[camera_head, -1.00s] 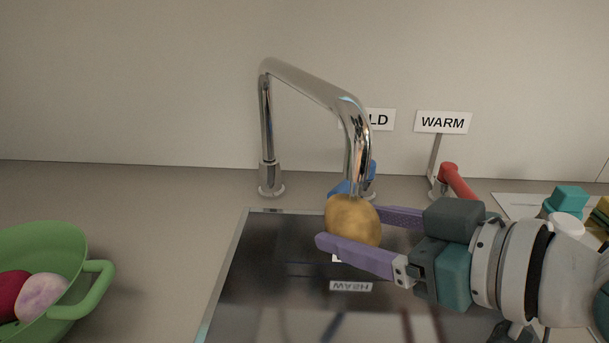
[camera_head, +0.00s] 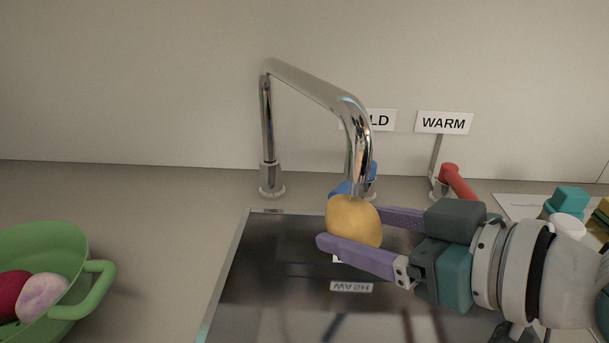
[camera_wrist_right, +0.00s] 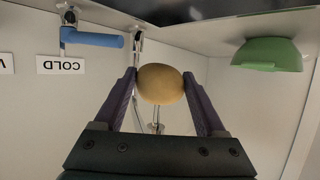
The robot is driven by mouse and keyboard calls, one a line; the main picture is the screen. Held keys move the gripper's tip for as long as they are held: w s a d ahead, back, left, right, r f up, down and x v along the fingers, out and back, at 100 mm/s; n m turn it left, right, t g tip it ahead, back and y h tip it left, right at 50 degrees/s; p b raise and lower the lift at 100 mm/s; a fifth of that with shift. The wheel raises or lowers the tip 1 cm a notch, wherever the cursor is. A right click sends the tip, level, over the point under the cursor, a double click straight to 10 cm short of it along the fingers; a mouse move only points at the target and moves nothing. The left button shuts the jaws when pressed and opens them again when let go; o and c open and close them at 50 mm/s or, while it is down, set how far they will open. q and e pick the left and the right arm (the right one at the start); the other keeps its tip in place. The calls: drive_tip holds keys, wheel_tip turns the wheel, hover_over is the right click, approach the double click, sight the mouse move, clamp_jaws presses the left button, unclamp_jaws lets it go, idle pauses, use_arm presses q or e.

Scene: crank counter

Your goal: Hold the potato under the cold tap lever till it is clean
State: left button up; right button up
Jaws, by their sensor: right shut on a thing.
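The potato (camera_head: 352,220) is an even yellow-tan and sits just below the spout of the chrome tap (camera_head: 357,150). My right gripper (camera_head: 352,232) is shut on it, with purple fingers on either side. The right wrist view shows the potato (camera_wrist_right: 160,84) between both fingertips. The blue cold lever (camera_head: 341,188) is mostly hidden behind the spout and potato; it shows in full in the right wrist view (camera_wrist_right: 92,38). No water stream can be made out. My left gripper is not in view.
The dark sink (camera_head: 270,270) lies beneath the potato. A green colander (camera_head: 75,245) with a red and a pale purple item stands at the left. The red warm lever (camera_head: 456,180) is behind my right arm. Teal and yellow items (camera_head: 570,199) lie at the far right.

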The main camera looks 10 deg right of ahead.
drive_tip(key=s+d+p, duration=0.2)
drive_tip(key=s+d, duration=0.2)
drive_tip(key=s, duration=0.3)
idle(0.3)
